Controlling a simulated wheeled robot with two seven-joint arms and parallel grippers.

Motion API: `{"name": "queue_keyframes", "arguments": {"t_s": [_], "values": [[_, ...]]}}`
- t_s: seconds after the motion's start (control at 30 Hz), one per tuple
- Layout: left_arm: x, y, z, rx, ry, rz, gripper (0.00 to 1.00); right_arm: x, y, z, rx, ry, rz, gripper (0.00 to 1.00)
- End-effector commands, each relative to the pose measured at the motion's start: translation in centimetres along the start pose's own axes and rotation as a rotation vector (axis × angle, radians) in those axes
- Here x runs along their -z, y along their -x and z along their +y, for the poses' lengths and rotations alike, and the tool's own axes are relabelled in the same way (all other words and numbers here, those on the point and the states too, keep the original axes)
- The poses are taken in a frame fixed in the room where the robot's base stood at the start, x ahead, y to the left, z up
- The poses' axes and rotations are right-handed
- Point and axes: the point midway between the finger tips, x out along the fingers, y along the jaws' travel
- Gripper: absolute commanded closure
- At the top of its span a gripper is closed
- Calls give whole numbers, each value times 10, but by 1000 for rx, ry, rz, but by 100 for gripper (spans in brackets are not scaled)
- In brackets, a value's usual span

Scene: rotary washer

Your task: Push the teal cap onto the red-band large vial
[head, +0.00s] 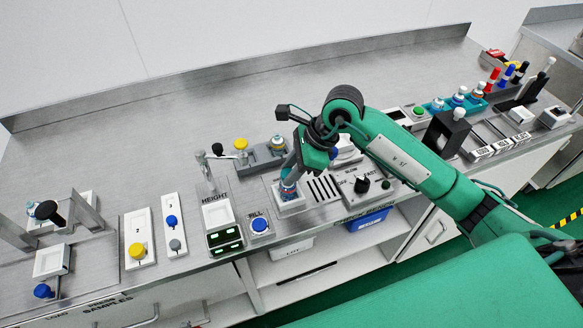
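My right gripper (292,172) comes in from the right and points down over a white square holder at the bench front (291,203). A small vial with blue and reddish colour (288,188) stands in this holder, directly below or between the fingertips. I cannot tell whether the fingers are closed on it. I cannot make out the teal cap for sure; the gripper hides the vial's top. My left gripper is not in view.
A grey rack (262,157) with a capped vial (278,143) and a yellow knob (240,144) stand behind. The HEIGHT display (222,225) and blue FILL button (260,225) are left of the holder. A teal rack of vials (437,104) is at right. The back bench is clear.

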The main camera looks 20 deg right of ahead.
Motion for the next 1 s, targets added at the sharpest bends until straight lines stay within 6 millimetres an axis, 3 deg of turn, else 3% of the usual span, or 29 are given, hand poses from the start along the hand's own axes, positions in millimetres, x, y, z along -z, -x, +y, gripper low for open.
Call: {"name": "queue_keyframes", "arguments": {"t_s": [0.03,0.13,0.43,0.6,1.0], "values": [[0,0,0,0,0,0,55,0,0,0,1,0,-1,66],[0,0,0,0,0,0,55,0,0,0,1,1,-1,46],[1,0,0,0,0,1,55,0,0,0,1,1,-1,46],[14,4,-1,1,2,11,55,0,0,0,1,1,-1,46],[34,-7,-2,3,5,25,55,1,92,-1,7,2,1,46]]}}
